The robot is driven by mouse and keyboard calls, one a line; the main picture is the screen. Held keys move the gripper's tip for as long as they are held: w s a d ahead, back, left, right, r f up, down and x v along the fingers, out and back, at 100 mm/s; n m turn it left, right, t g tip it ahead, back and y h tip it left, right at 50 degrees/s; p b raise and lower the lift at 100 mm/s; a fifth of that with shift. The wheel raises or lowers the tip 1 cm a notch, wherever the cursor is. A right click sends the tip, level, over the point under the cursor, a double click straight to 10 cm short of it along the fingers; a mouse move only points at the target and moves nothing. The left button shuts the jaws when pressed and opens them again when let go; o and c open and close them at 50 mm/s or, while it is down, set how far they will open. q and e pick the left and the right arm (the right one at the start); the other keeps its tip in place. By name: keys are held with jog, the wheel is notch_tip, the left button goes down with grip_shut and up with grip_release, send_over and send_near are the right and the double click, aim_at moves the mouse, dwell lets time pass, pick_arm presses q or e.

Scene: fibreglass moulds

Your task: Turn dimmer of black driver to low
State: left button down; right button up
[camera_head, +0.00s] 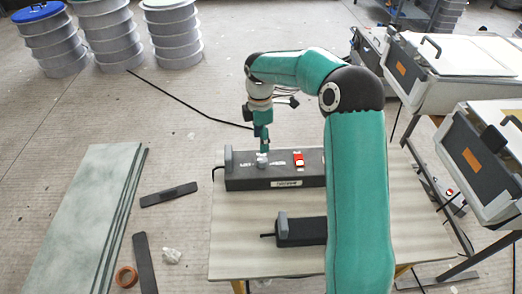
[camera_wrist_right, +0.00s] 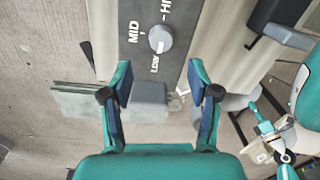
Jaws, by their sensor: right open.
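The black driver (camera_head: 240,184) is a long dark box on the table, with a red switch (camera_head: 298,159) on its top. In the right wrist view its dark top face (camera_wrist_right: 185,55) carries a round grey dimmer knob (camera_wrist_right: 160,38) with LOW, MID and HI printed around it. A pale mark shows on the knob, but its exact setting is hard to tell. My right gripper (camera_head: 264,149) points down over the knob end of the driver. In the wrist view its fingers (camera_wrist_right: 160,82) are apart, with the knob ahead between them, not gripped. My left gripper is not seen.
A smaller dark box (camera_head: 300,234) lies on the table (camera_head: 240,215) in front of the driver. Grey-lidded machines (camera_head: 470,75) stand at right. Stacked drums (camera_head: 110,35), a stack of pale panels (camera_head: 75,215) and dark strips (camera_head: 168,194) are on the floor at left.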

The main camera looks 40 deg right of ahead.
jog(key=shift+w+r, duration=0.1)
jog(key=shift+r, duration=1.95)
